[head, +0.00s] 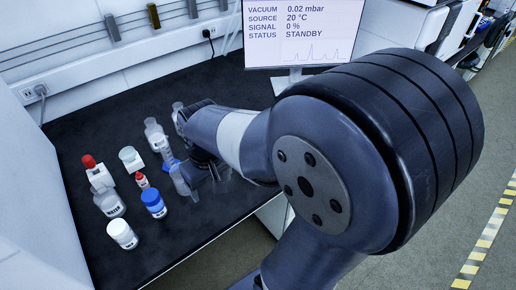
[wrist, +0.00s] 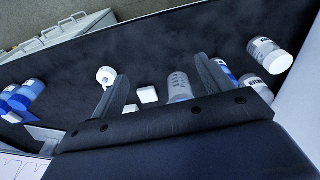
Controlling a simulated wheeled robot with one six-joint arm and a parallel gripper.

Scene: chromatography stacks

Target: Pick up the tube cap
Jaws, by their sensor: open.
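My gripper (head: 207,178) hangs over the black bench, past the small bottles, in the head view. In the wrist view its two jaws (wrist: 162,68) stand wide apart with nothing held between them. A clear marked vessel (wrist: 178,87) and a small white block (wrist: 148,94) show between the jaws, beyond the gripper. A round white piece with a dark centre (wrist: 106,76) lies by the left jaw; it may be the tube cap, but I cannot tell for sure. In the head view my arm hides part of the bench.
A monitor (head: 300,30) stands at the back. The bench's front strip is clear.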

